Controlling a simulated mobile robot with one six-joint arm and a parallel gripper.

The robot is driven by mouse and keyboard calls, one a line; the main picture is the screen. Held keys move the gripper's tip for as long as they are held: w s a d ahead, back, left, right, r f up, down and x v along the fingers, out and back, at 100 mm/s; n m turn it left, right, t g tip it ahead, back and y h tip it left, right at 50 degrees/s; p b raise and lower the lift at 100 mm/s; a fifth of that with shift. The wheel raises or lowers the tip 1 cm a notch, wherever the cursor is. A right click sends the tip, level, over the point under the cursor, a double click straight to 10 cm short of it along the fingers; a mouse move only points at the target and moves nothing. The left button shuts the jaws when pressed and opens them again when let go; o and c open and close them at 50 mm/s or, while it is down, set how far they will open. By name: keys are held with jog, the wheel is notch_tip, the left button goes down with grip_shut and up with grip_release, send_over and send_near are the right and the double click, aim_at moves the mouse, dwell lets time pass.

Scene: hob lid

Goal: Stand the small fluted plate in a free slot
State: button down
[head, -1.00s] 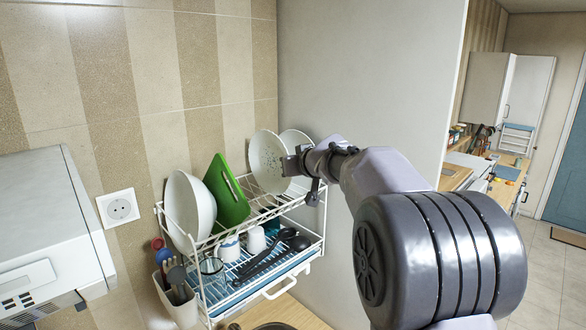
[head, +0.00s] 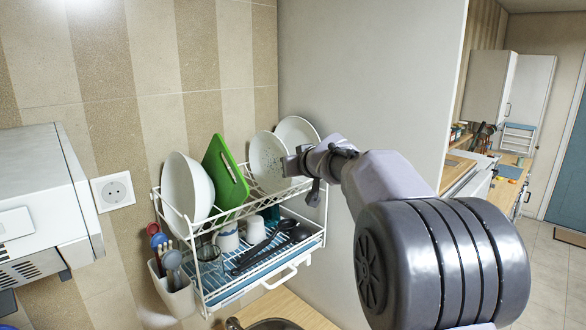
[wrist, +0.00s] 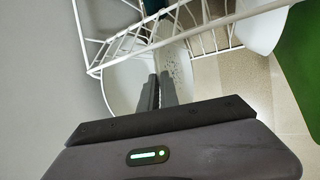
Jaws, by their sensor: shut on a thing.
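The small plate (head: 267,160), white with speckles, is upright in my gripper (head: 291,165) at the right end of the upper rack tier. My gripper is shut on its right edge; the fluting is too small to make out. In the wrist view the fingers (wrist: 157,92) point into the rack and the plate's speckled face (wrist: 177,68) shows just beyond them. The white wire dish rack (head: 225,288) hangs by the wall. The plate's lower edge is at the upper tier's wires; I cannot tell whether it sits in a slot.
Another white plate (head: 299,132) stands close behind, right. A green board (head: 224,175) and a large white bowl (head: 188,190) stand to the left, with a gap before the plate. Cups and dark utensils (head: 262,250) fill the lower tier. A grey wall (head: 370,80) is close on the right.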

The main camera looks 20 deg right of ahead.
jog(key=shift+f+b, duration=0.5)
jog(key=shift+b, duration=0.2)
dwell(0.5)
jog(key=c, duration=1.5)
grip_release()
jog(key=b+v, duration=0.3)
jog(key=v, duration=1.4)
jog(key=s+a+f+g+y+b, duration=0.1)
jog(key=s+a+f+b, duration=0.25)
jog(key=f, duration=0.35)
jog(key=s+a+f+m+g+b, duration=0.1)
jog(key=s+a+f+b, duration=0.25)
jog(key=f, duration=0.25)
jog(key=s+a+f+g+y+b, duration=0.1)
jog(key=s+a+f+b, duration=0.3)
jog(key=f, duration=0.3)
jog(key=s+a+f+m+g+b, duration=0.1)
jog(key=s+a+f+b, duration=0.1)
jog(key=s+f, duration=0.4)
jog(key=s+a+f+m+g+b, duration=0.1)
jog(key=s+a+f+g+b, duration=0.1)
jog(key=s+f, duration=0.4)
jog(key=s+a+f+m+g+b, duration=0.1)
jog(key=s+a+f+b, duration=0.2)
jog(key=f, duration=1)
jog(key=shift+s+g+b, duration=0.4)
jog(key=shift+s+b, duration=0.15)
jog(key=shift+s, duration=1.25)
